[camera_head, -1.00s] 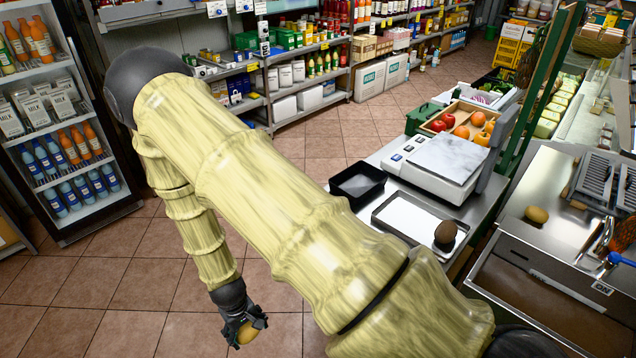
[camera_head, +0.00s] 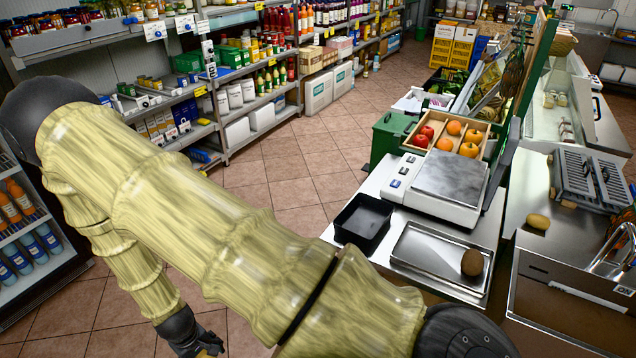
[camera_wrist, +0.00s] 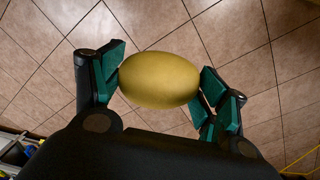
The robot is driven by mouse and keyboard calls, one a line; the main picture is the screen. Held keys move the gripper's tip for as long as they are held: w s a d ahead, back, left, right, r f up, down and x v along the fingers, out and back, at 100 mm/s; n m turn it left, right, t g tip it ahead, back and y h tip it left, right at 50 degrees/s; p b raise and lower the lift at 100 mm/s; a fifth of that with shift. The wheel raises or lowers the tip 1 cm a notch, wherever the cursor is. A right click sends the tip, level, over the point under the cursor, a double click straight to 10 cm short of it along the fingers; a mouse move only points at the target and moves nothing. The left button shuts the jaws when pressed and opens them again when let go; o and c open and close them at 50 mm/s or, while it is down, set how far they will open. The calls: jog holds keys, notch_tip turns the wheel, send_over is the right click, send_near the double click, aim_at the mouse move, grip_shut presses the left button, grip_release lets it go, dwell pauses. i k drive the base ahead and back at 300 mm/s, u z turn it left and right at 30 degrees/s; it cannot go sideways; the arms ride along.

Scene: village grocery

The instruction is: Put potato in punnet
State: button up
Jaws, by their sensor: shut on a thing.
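My gripper (camera_wrist: 160,85) is shut on a yellow-brown potato (camera_wrist: 160,80), held between its green-padded fingers above the tiled floor in the wrist view. In the head view my gripper (camera_head: 205,345) is at the bottom edge, with only a sliver of the potato showing. A black open punnet (camera_head: 363,222) stands empty on the counter, to the right of my gripper and beyond my arm. Another potato-like yellow item (camera_head: 538,221) lies on the steel surface at right.
A metal tray (camera_head: 425,270) beside the punnet holds a brown round item (camera_head: 472,262). A scale (camera_head: 440,185) and a wooden fruit crate (camera_head: 432,146) stand behind. Shelves (camera_head: 215,105) line the back left; a bottle fridge (camera_head: 40,270) is at left. Floor between is clear.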

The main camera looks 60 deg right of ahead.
aim_at(360, 231)
jog(key=i, duration=2.7)
jog(key=z, duration=2.5)
